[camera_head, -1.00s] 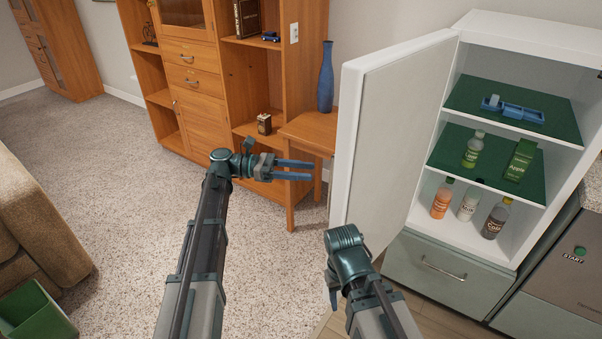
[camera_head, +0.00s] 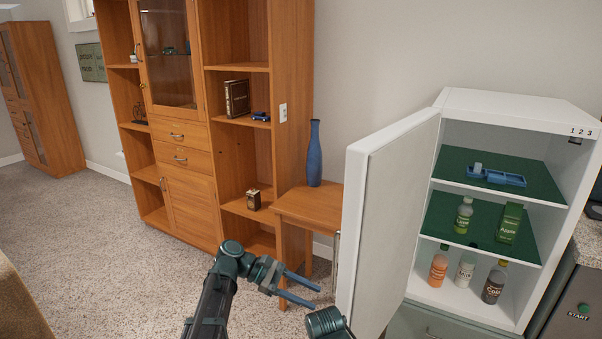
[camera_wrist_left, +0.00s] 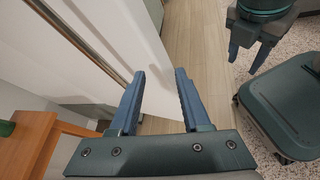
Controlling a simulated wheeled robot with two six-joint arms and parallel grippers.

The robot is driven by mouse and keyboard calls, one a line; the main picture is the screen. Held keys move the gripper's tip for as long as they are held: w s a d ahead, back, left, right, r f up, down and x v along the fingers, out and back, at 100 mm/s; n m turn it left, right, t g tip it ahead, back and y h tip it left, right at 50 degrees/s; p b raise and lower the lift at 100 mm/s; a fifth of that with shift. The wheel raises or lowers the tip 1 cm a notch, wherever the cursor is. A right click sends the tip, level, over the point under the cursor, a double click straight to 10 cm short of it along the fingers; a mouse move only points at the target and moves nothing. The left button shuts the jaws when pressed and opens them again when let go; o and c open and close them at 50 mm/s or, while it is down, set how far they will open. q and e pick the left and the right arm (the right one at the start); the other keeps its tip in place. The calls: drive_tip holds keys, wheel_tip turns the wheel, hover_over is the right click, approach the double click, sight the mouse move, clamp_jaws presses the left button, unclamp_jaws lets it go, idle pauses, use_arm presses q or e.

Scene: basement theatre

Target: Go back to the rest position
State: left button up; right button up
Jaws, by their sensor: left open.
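My left gripper (camera_head: 318,296) is open, with its two blue fingers apart and nothing between them. In the head view it is low in the middle, in front of the small wooden table and left of the open fridge door. The left wrist view shows its empty fingers (camera_wrist_left: 160,75) beside the white door. Part of my right arm (camera_head: 328,322) shows at the bottom edge of the head view, its gripper out of frame there. My right gripper (camera_wrist_left: 243,62) shows at the top right of the left wrist view, its fingers apart and empty.
The white fridge door (camera_head: 385,220) stands open, close to my left gripper. A blue vase (camera_head: 314,155) stands on the wooden table (camera_head: 312,205). Carpet at left is clear.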

use_arm(q)
drive_tip(key=s+f+m+y, duration=0.7)
drive_tip(key=s+f+m, duration=0.1)
drive_tip(key=s+f, duration=0.25)
drive_tip(key=s+a+f+m+t+y, duration=0.2)
drive_tip(key=s+a+m+y, duration=0.4)
drive_tip(key=s+m+y, duration=0.15)
wheel_tip(320, 180, up, 14)
drive_tip(key=w+p, duration=0.1)
drive_tip(key=p, duration=1.3)
drive_tip(key=shift+a+m, duration=0.15)
drive_tip(key=shift+m, duration=0.2)
drive_tip(key=shift+f, duration=0.15)
